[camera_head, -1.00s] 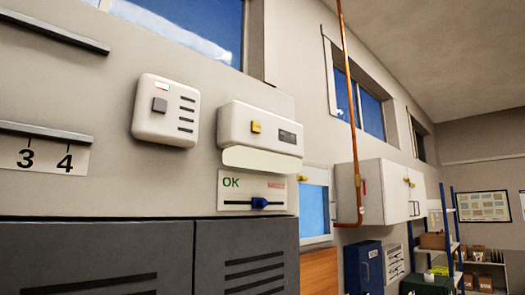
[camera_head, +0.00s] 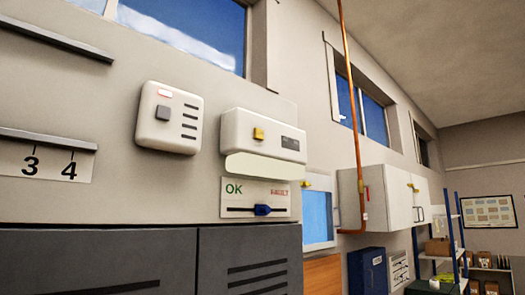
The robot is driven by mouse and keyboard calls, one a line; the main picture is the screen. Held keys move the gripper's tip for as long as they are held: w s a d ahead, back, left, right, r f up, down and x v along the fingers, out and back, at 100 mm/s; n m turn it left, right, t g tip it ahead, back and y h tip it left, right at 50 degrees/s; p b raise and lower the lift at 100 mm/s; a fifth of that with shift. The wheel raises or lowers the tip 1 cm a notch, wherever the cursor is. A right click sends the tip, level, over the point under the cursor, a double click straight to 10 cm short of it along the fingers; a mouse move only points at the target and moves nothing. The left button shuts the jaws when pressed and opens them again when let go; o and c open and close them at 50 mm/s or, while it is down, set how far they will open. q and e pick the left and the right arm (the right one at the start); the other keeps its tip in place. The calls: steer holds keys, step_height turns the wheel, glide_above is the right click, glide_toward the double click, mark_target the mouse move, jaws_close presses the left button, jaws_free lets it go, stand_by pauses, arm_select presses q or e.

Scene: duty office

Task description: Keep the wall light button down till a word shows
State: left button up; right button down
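The wall light is a white box (camera_head: 234,128) on the grey wall, left of centre, with a pale panel (camera_head: 263,167) along its underside. A square yellow button (camera_head: 258,134) sits on its front. Whether the button is pressed in I cannot tell. A small dark display (camera_head: 290,143) is to the button's right; no word on it is readable. Neither of my grippers is in view, and nothing is seen touching the button.
Below the light, a plate marked OK and FAULT carries a blue slider (camera_head: 263,210). Dark lockers (camera_head: 95,260) stand beneath. A copper pipe (camera_head: 352,110) and white cupboard (camera_head: 375,198) are right.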

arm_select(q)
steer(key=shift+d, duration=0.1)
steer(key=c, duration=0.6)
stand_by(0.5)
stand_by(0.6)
